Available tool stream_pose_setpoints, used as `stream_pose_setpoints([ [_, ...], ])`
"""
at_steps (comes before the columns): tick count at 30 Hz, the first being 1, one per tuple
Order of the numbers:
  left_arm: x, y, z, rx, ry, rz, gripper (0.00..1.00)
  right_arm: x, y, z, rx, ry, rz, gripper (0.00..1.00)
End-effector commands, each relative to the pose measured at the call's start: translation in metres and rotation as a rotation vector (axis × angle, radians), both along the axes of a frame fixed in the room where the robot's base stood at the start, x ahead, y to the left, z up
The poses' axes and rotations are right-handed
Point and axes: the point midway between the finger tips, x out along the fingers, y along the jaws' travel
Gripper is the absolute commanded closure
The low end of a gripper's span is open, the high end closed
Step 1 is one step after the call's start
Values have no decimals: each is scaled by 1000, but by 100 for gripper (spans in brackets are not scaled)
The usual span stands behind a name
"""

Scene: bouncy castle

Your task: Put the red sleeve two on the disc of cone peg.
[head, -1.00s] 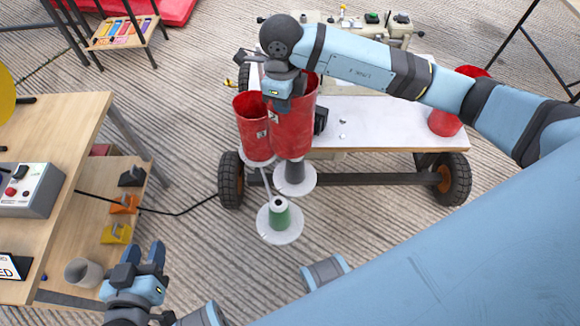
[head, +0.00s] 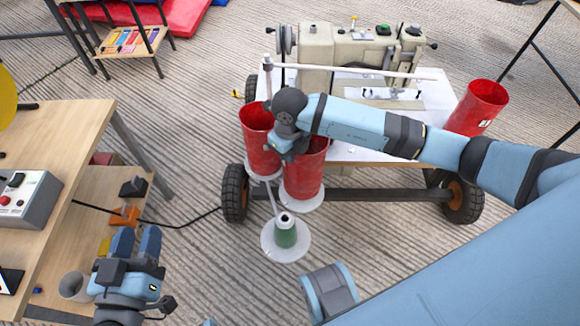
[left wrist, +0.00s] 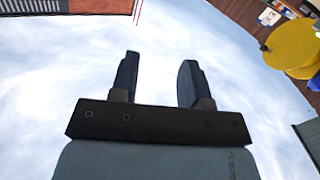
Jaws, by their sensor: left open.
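A red sleeve (head: 304,177) stands upright around the middle peg, its lower end at the white disc (head: 318,201). The peg inside it is hidden. I cannot tell whether the sleeve touches the disc, and I cannot read its label. My right gripper (head: 284,150) is at the left of the sleeve's upper rim; its fingertips are too hidden to show whether they still grip. My left gripper (head: 137,243) is open and empty, low at the left; its two fingers also show apart in the left wrist view (left wrist: 157,82).
A second red sleeve (head: 260,137) stands on a disc just behind. A green cone peg (head: 286,232) stands bare in front. A third red sleeve (head: 477,108) is at the right of the white wheeled table (head: 375,153). A wooden bench (head: 75,145) is at the left.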

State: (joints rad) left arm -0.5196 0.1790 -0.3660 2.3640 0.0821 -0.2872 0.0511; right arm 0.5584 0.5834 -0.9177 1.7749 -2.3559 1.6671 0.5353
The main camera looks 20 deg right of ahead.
Motion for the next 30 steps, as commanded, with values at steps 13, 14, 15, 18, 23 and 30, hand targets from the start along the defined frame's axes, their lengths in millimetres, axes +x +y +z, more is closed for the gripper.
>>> stream_pose_setpoints([
  [13,0,-8,21,-68,-104,-23,57,0,0,-51,0,2,0,100],
  [14,0,-9,23,-73,-111,-25,57,0,0,-53,0,2,0,100],
  [15,0,-9,26,-79,-120,-27,57,0,0,-54,1,1,0,100],
  [18,-1,-10,28,-81,-126,-29,57,0,0,-53,0,-1,1,100],
  [23,-1,-9,26,-79,-121,-28,57,0,0,-54,0,0,1,100],
  [30,-2,-9,28,-85,-127,-29,57,0,0,-56,0,0,1,71],
])
